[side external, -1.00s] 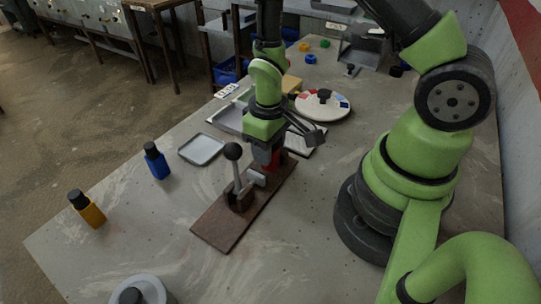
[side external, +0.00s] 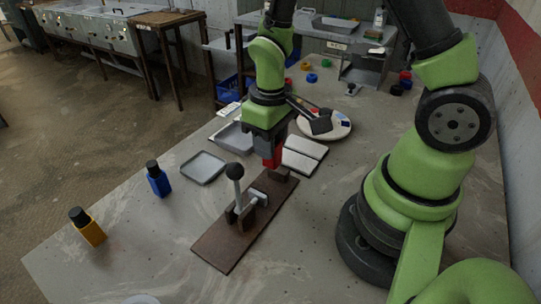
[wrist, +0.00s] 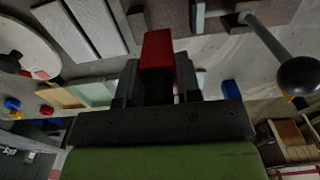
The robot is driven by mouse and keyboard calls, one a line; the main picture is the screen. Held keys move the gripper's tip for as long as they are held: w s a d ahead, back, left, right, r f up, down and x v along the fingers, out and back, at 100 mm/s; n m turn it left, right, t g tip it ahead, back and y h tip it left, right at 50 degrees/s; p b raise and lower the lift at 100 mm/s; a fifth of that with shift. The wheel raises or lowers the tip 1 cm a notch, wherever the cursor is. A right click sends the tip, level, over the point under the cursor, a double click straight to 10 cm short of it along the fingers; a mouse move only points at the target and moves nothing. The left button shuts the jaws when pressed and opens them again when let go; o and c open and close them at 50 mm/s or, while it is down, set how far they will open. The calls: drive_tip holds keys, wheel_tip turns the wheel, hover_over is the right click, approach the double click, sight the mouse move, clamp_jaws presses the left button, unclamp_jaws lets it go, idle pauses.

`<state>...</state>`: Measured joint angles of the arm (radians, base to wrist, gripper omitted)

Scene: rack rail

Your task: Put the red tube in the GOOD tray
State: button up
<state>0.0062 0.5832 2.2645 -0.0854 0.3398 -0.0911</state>
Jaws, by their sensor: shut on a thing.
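My gripper (side external: 271,150) is shut on the red tube (side external: 273,160), which hangs upright below the fingers, above the far end of the brown clamp board (side external: 222,247). In the wrist view the red tube (wrist: 157,50) sits between the dark fingers of my gripper (wrist: 157,84). A shallow grey tray (side external: 203,178) lies empty to the left of the gripper. A small white card (side external: 228,109) is by that tray; I cannot read which tray is GOOD.
A toggle clamp with a black ball handle (side external: 235,171) stands up from the board. Blue (side external: 158,182) and yellow (side external: 90,230) bottles stand at left. Pale slabs (side external: 305,147) and a round white plate (side external: 340,125) lie to the right of the gripper.

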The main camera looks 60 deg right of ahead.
wheel_tip(320, 180, up, 3)
drive_tip(key=shift+f, duration=0.2)
drive_tip(key=shift+w+r, duration=0.2)
drive_tip(key=shift+r, duration=0.15)
drive_tip(key=w+d+f+m, duration=0.2)
drive_tip(key=w+d+m, duration=0.5)
drive_tip(key=d+m, duration=0.25)
drive_tip(key=w+d+f+m, duration=0.2)
drive_tip(key=w+d+m, duration=0.65)
drive_tip(key=d, duration=0.25)
drive_tip(key=shift+s+a+f, duration=0.1)
drive_tip(key=shift+s+f, duration=0.1)
drive_tip(key=shift+f, duration=1.2)
drive_tip(key=shift+s+a+f, duration=0.1)
drive_tip(key=shift+s+f, duration=0.1)
drive_tip(key=shift+f, duration=1.2)
drive_tip(key=shift+f, duration=0.2)
drive_tip(key=o, duration=0.8)
